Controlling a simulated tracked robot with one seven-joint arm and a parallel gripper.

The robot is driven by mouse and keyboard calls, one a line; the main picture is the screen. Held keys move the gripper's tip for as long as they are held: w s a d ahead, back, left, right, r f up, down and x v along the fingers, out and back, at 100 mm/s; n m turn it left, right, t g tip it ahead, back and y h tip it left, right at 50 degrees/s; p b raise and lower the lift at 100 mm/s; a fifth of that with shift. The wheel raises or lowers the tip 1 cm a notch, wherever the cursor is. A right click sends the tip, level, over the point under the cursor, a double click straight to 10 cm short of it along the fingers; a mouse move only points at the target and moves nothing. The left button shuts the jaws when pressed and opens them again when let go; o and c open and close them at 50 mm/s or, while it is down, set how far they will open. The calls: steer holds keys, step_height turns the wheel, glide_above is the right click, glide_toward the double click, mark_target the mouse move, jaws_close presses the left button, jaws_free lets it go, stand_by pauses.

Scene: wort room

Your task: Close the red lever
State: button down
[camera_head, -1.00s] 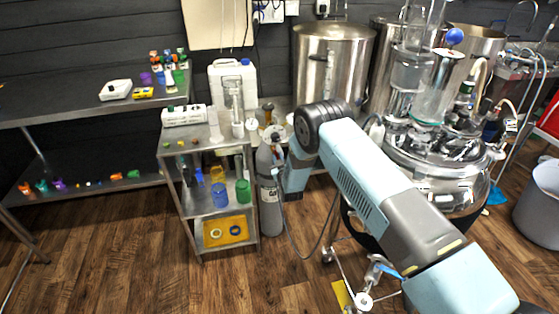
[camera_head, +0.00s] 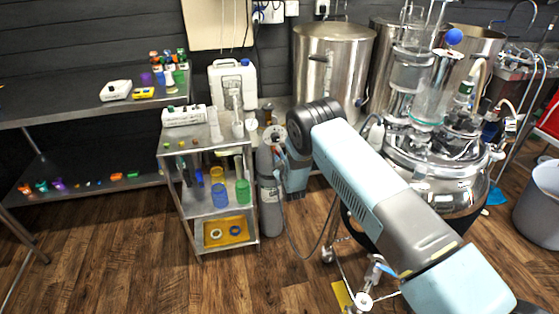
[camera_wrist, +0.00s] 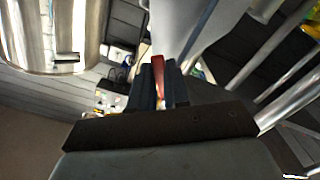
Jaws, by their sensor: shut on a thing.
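The red lever (camera_wrist: 158,68) shows in the wrist view as a narrow red strip between the two dark fingers of my gripper (camera_wrist: 160,82). The fingers are close together and shut on it. Most of the lever is hidden by the fingers, and I cannot tell its exact angle. A pale grey smooth body (camera_wrist: 190,30) rises just behind it. In the head view the gripper and the lever are not visible; my arm hangs in front of the metal vessels.
A grey gas cylinder (camera_head: 268,190) stands beside my forearm. A steel shelf cart (camera_head: 207,154) with coloured cups is left of it. A large steel pot (camera_head: 330,60) and a shiny round vessel (camera_head: 445,180) stand behind the arm. The wooden floor at lower left is open.

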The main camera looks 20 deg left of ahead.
steer(key=shift+w+d+r+n, duration=0.15)
steer(key=shift+d+r+n, duration=0.3)
steer(key=shift+n, duration=1.4)
steer(key=shift+w+d+r+n, duration=0.15)
steer(key=shift+r+n, duration=0.5)
steer(key=shift+n, duration=1.15)
steer(key=shift+w+d+r+n, duration=0.25)
steer(key=shift+r+n, duration=0.3)
steer(key=shift+n, duration=1.3)
steer(key=c, duration=1.1)
jaws_free()
steer(key=v, duration=1.4)
steer(key=shift+a+f, duration=0.1)
